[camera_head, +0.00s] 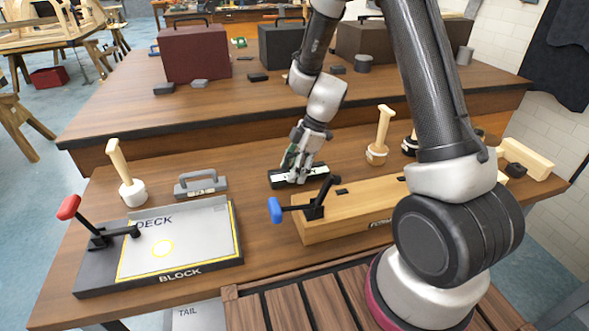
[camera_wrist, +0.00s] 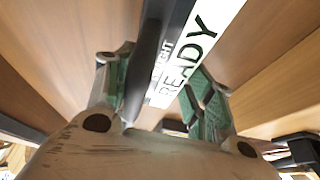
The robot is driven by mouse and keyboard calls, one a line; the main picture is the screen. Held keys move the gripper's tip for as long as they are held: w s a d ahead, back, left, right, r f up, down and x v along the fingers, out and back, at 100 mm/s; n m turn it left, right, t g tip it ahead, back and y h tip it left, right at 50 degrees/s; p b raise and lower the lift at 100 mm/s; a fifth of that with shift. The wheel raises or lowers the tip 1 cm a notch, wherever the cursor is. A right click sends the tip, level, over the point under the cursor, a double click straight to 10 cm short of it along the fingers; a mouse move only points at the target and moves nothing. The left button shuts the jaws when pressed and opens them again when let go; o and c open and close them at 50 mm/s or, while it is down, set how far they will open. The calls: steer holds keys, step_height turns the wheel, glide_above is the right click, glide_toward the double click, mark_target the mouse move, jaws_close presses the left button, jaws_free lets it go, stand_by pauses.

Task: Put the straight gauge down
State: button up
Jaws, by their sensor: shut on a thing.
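My gripper (camera_head: 300,172) is low over a small black stand (camera_head: 322,172) with a white label strip, on the near table behind the wooden block. In the wrist view my gripper (camera_wrist: 160,92) has its green-padded fingers on either side of a dark, narrow bar, which looks like the straight gauge (camera_wrist: 142,75). The bar lies along the white strip (camera_wrist: 205,40), which reads "READY" with a partly hidden word beside it. In the head view the fingers hide most of the gauge. I cannot tell whether the gauge touches the stand.
A wooden block fixture (camera_head: 345,212) with a blue-handled clamp (camera_head: 275,210) stands just in front. At left are the BLOCK board (camera_head: 200,258), its red-handled clamp (camera_head: 69,207), a grey handled piece (camera_head: 200,184) and a wooden-handled tool (camera_head: 122,170). Another wooden-handled tool (camera_head: 382,130) stands right of my gripper.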

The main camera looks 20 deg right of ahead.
steer(key=shift+f, duration=0.2)
steer(key=o, duration=1.3)
steer(key=shift+r, duration=0.1)
steer(key=v, duration=1.2)
steer(key=s+d+r+m+t+h, duration=0.1)
steer(key=s+d+r+m, duration=0.25)
steer(key=s+r, duration=0.2)
steer(key=s+d+r+m+t+h, duration=0.1)
steer(key=s+d+r+m, duration=0.1)
steer(key=s+r+m, duration=0.3)
steer(key=s+d+r+m, duration=0.2)
steer(key=s+m, duration=0.1)
steer(key=s, duration=0.1)
steer(key=s+d+r+m+t+h, duration=0.1)
steer(key=s+d+r+m, duration=0.1)
steer(key=s, duration=0.3)
steer(key=s+d+r+m+t+h, duration=0.1)
steer(key=s+d+r+m, duration=0.1)
steer(key=s+m, duration=0.2)
steer(key=shift+s+d+m, duration=0.15)
steer(key=shift+s+m, duration=0.1)
